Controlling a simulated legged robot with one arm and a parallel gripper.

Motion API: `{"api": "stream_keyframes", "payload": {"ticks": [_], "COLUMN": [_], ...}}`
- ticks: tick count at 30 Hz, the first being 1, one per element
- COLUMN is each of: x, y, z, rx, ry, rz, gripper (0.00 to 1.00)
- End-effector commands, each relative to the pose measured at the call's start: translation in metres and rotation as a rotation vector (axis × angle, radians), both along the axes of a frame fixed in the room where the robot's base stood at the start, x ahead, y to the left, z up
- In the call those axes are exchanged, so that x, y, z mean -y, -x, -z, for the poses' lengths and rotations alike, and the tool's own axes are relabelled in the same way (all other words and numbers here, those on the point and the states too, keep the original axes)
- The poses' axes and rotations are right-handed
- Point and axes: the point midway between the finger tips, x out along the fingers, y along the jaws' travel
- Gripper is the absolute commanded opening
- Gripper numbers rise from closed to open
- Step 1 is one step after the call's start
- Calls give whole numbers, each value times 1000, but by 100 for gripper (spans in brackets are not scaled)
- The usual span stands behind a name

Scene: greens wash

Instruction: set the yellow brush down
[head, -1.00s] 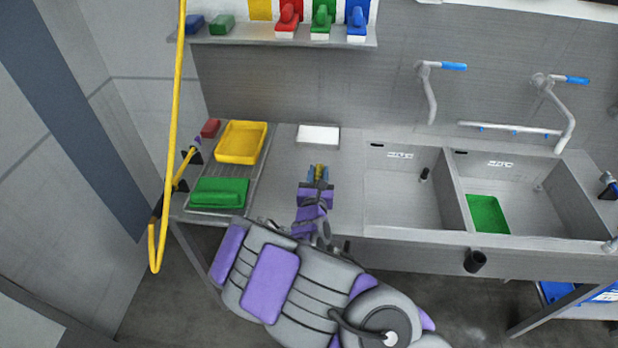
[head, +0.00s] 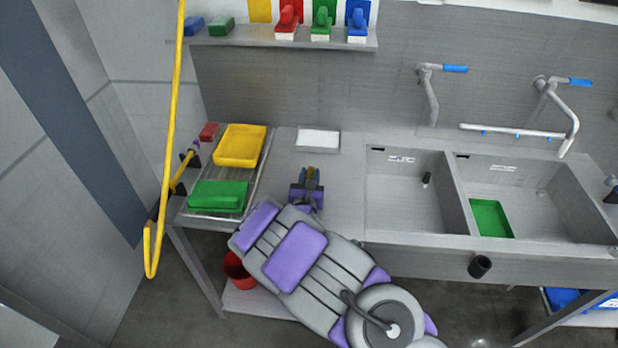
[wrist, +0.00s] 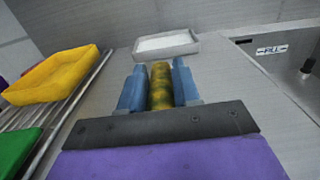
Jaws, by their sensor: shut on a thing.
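My gripper (head: 309,172) is over the bare metal counter (head: 335,190), left of the sinks and short of the white tray. In the wrist view, its two blue fingers (wrist: 160,86) are shut on the yellow brush (wrist: 161,88), a rounded yellow piece with dark speckles. Only part of the brush shows, and its lower end is hidden behind the gripper. I cannot tell whether the brush touches the counter.
A white tray (head: 318,139) lies behind my gripper. Two sinks (head: 405,190) are at right, one with a green tray (head: 490,217). Brushes (head: 323,20) stand on the shelf above.

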Motion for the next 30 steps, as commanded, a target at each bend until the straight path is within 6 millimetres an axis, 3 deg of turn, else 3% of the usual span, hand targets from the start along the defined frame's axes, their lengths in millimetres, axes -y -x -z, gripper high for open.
{"api": "stream_keyframes", "payload": {"ticks": [3, 4, 11, 22, 30], "x": [1, 1, -1, -2, -5], "y": [0, 0, 0, 4, 47], "z": [1, 1, 1, 0, 0], "rx": [0, 0, 0, -2, -6], "ry": [0, 0, 3, 3, 7], "rz": [0, 0, 0, -2, -5], "gripper": [0, 33, 56, 57, 57]}}
